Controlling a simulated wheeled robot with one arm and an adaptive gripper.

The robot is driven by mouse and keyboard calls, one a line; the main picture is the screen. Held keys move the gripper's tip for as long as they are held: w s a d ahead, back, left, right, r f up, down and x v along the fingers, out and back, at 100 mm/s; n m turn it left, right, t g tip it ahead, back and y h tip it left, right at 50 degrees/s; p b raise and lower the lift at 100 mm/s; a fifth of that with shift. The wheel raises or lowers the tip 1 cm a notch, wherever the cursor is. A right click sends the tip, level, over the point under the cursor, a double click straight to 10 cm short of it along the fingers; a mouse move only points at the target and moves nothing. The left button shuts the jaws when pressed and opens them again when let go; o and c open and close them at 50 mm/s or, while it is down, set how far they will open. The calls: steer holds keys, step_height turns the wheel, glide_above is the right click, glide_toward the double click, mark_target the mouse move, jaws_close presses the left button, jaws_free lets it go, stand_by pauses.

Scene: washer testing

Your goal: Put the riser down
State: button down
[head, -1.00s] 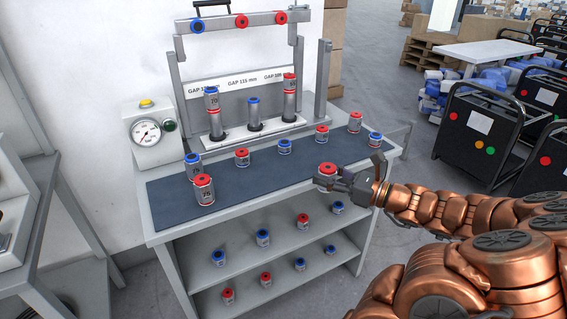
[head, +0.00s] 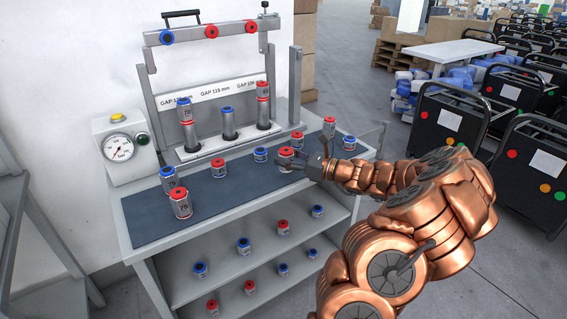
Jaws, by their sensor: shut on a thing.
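My gripper (head: 295,163) is shut on a riser (head: 285,154), a short grey metal cylinder with a red top. It is over the right part of the dark mat (head: 225,196) on the bench. I cannot tell whether the riser's base touches the mat. A blue-topped riser (head: 260,154) stands just left of it, and a red-topped one (head: 218,168) farther left. Taller blue-topped (head: 169,180) and red-topped (head: 180,204) cylinders stand at the left end.
A test frame (head: 214,90) with gap labels stands at the back, holding three columns of cylinders on its base. A gauge box (head: 122,150) is at the back left. Several more cylinders stand on the shelves (head: 205,282) below. The mat's front middle is clear.

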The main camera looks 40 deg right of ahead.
steer(key=shift+w+d+f, duration=0.1)
steer(key=shift+w+d, duration=0.1)
steer(key=shift+w, duration=0.35)
steer(key=shift+w+d, duration=0.2)
steer(key=shift+w, duration=0.35)
steer(key=shift+w+f, duration=0.15)
steer(key=shift+f, duration=0.05)
steer(key=shift+d+f, duration=0.1)
steer(key=shift+f, duration=1.5)
steer(key=shift+f, duration=0.15)
steer(key=c, duration=0.6)
jaws_free()
